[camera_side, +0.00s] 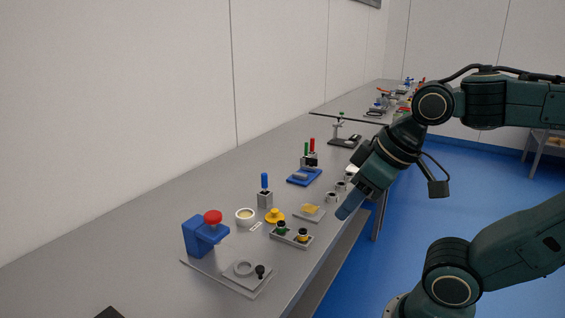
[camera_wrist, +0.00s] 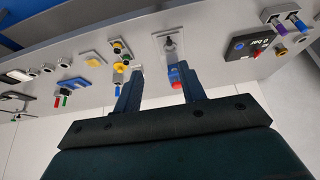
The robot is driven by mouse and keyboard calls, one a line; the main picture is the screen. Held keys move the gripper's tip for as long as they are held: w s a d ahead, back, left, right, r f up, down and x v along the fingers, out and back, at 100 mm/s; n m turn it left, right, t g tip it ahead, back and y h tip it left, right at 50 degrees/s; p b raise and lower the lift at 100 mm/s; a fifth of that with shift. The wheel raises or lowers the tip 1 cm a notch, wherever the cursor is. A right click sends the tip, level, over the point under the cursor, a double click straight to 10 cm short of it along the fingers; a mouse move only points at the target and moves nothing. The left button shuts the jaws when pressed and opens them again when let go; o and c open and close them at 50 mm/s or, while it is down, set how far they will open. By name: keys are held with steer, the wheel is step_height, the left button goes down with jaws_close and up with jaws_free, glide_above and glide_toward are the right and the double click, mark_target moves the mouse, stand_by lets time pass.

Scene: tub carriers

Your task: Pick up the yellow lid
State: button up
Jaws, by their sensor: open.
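The yellow lid (camera_side: 275,216), a round disc with a knob, lies on the grey bench beside a grey carrier (camera_side: 274,237). In the wrist view the yellow lid (camera_wrist: 120,67) is just left of my left finger. The carrier holds two dark round pieces, one with green (camera_side: 281,228) and one with yellow (camera_side: 303,236). My gripper (camera_side: 347,209) is over the bench's front edge, to the right of the lid and apart from it. Its fingers (camera_wrist: 160,84) are spread in the wrist view, with nothing held between them.
A white cup (camera_side: 245,216) and a blue press with a red top (camera_side: 213,217) stand left of the lid. A blue-handled tool in a block (camera_side: 265,192) stands behind it. A plate with a yellow pad (camera_side: 310,211) lies to its right. Several small cups line the front edge.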

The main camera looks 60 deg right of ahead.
stand_by(0.3)
steer(key=shift+o, duration=0.7)
